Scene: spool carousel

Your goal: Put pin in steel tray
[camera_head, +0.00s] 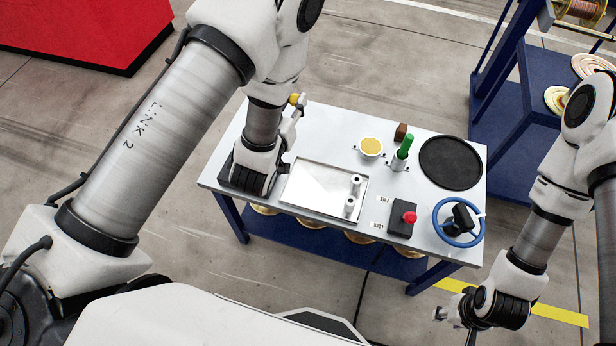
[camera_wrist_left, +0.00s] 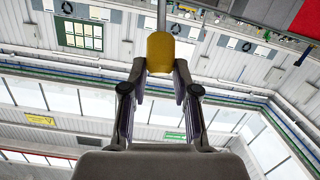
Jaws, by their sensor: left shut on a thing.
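A thin grey shaft runs on from that end beyond the fingertips. In the head view only the pin's yellow part (camera_head: 294,99) shows clearly. My right gripper (camera_head: 455,325) is low at the right, off the table, fingers apart and empty.
A blue rack (camera_head: 500,100) stands right.

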